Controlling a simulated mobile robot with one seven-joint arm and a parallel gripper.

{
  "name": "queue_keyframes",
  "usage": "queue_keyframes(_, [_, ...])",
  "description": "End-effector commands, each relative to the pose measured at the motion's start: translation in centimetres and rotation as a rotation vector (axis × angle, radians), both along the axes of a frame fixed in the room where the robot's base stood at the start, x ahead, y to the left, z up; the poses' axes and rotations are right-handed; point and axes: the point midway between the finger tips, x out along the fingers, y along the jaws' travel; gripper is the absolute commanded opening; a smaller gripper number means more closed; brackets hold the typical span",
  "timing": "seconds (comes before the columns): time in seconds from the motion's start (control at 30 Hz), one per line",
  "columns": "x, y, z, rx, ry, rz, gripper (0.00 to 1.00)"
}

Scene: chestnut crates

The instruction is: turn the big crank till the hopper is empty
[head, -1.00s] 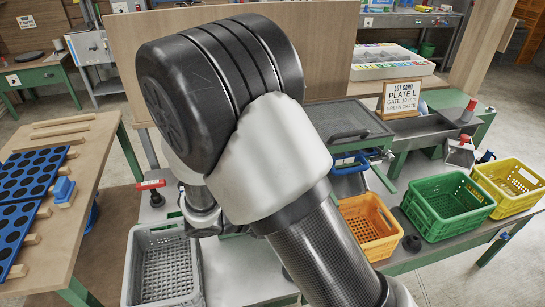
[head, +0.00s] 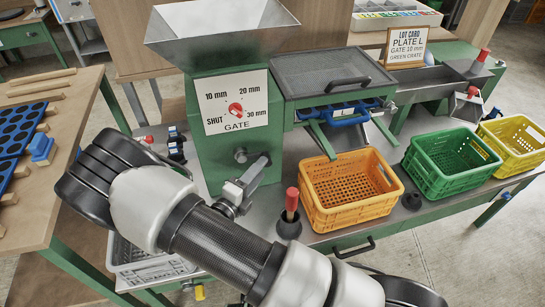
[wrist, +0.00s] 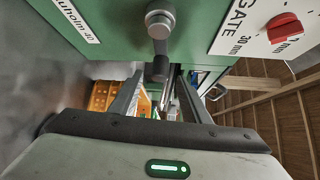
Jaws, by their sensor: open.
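The grey hopper (head: 222,25) tops the green machine (head: 205,158). Its inner walls look bare, but its bottom is hidden. The gate dial (head: 235,109) has a red knob; I cannot read its setting surely. The crank hub (head: 240,155) is on the machine's front. In the wrist view the big crank (wrist: 160,22) runs from its round hub to a dark handle (wrist: 158,70). My gripper (wrist: 160,95) is open, its fingers spread either side of the line to the handle. I cannot tell whether the handle lies between the fingertips.
A mesh-topped sieve (head: 330,70) adjoins the machine above a blue tray (head: 350,112). Orange (head: 350,216), green (head: 440,178) and yellow (head: 525,150) crates line the right. A red-handled tool (head: 291,205) stands right of my wrist. A grey crate (head: 150,270) is partly hidden by my arm.

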Motion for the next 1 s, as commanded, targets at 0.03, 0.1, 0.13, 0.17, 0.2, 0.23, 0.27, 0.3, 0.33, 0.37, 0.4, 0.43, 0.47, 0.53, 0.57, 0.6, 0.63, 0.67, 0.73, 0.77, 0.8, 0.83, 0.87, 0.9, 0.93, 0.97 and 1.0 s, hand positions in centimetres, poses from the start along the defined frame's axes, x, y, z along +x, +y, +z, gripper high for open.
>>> queue_keyframes(0.03, [0.9, -0.8, -0.3, 0.0, -0.001, -0.005, 0.43])
queue_keyframes(0.1, [2.2, -1.6, -0.4, -0.001, 0.0, -0.005, 0.43])
queue_keyframes(0.13, [2.7, -2.0, -0.5, -0.001, -0.001, -0.004, 0.43])
queue_keyframes(0.17, [3.2, -2.3, -0.5, 0.0, -0.002, -0.003, 0.43])
queue_keyframes(0.2, [3.9, -2.7, -0.6, 0.001, -0.002, -0.004, 0.43])
queue_keyframes(0.23, [4.4, -3.0, -0.7, 0.001, -0.001, -0.004, 0.43])
queue_keyframes(0.27, [4.8, -3.2, -0.7, 0.001, -0.001, -0.003, 0.43])
queue_keyframes(0.3, [5.3, -3.6, -0.7, 0.001, -0.001, -0.003, 0.43])
queue_keyframes(0.33, [5.7, -3.8, -0.7, 0.001, -0.001, -0.003, 0.43])
queue_keyframes(0.37, [6.0, -4.0, -0.8, 0.001, -0.001, -0.003, 0.43])
queue_keyframes(0.4, [6.3, -4.2, -0.8, 0.002, -0.001, -0.003, 0.43])
queue_keyframes(0.43, [6.5, -4.4, -0.8, 0.002, -0.001, -0.002, 0.43])
queue_keyframes(0.47, [6.7, -4.5, -0.8, 0.002, -0.001, -0.002, 0.43])
queue_keyframes(0.53, [7.1, -4.7, -0.8, 0.002, -0.001, -0.001, 0.43])
queue_keyframes(0.57, [7.2, -4.7, -0.8, 0.002, -0.001, -0.001, 0.43])
queue_keyframes(0.6, [7.3, -4.8, -0.8, 0.002, -0.001, -0.001, 0.43])
queue_keyframes(0.63, [7.3, -4.8, -0.8, 0.002, -0.001, -0.001, 0.43])
queue_keyframes(0.67, [7.3, -4.8, -0.8, 0.002, -0.001, -0.001, 0.43])
queue_keyframes(0.73, [7.3, -4.8, -0.8, 0.002, -0.001, -0.001, 0.43])
queue_keyframes(0.77, [7.3, -4.8, -0.8, 0.002, -0.001, -0.001, 0.43])
queue_keyframes(0.8, [7.3, -4.8, -0.8, 0.001, 0.0, -0.001, 0.43])
queue_keyframes(0.83, [7.3, -4.8, -0.8, 0.001, 0.0, -0.001, 0.43])
queue_keyframes(0.87, [7.3, -4.8, -0.8, 0.001, 0.0, -0.001, 0.41])
queue_keyframes(0.9, [7.3, -4.8, -0.8, 0.002, -0.001, -0.001, 0.34])
queue_keyframes(0.93, [7.3, -4.8, -0.8, 0.001, 0.0, -0.001, 0.29])
queue_keyframes(0.97, [7.3, -4.8, -0.8, 0.001, 0.0, -0.001, 0.24])
queue_keyframes(1.0, [7.3, -4.8, -0.8, 0.001, 0.0, -0.001, 0.18])
